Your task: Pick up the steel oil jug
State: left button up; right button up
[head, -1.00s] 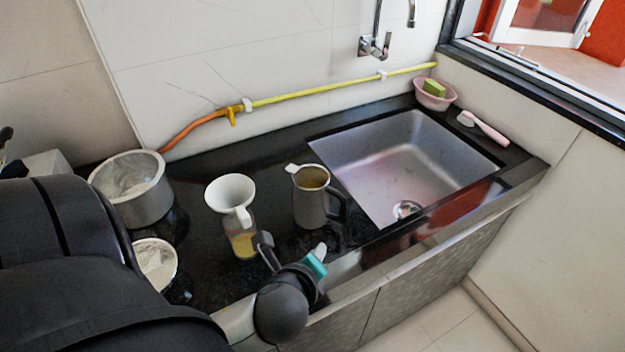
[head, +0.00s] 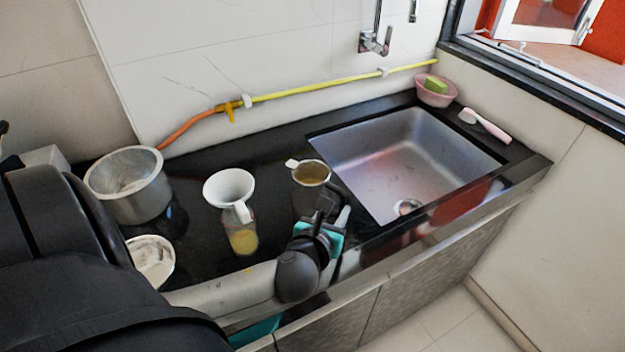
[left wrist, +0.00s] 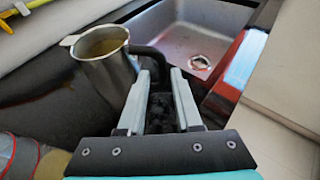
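The steel oil jug (head: 304,199) stands upright on the black counter, left of the sink, with yellowish-brown contents showing in its open top. In the head view my left gripper (head: 332,211) is on the jug's near right side and hides part of its body and handle. In the left wrist view the jug (left wrist: 108,72) is ahead and to the left. Its dark handle reaches toward the gap between my left fingertips (left wrist: 161,75). The fingers are apart, and they do not appear closed on the handle. The handle's lower part is hidden. My right gripper is not in view.
A glass with yellow liquid (head: 243,241), topped by a white funnel (head: 229,185), stands left of the jug. A large steel pot (head: 145,201) and a bowl of white contents (head: 152,258) are farther left. The empty sink (head: 405,165) lies right. A pink bowl (head: 436,97) is at the back.

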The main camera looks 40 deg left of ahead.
aim_at(342, 205)
pick_arm(q)
jog(key=x, duration=0.3)
jog(key=shift+w+a+f+b, duration=0.1)
jog(key=shift+w+f+b, duration=0.1)
jog(key=shift+w+b, duration=0.15)
jog(key=b+x, duration=0.1)
jog(key=x, duration=0.1)
jog(key=b+x, duration=0.1)
jog(key=x, duration=0.1)
jog(key=shift+f, duration=0.35)
jog(key=shift+w+f, duration=0.15)
jog(key=shift+w, duration=0.25)
jog(key=shift+c, duration=0.3)
grip_shut()
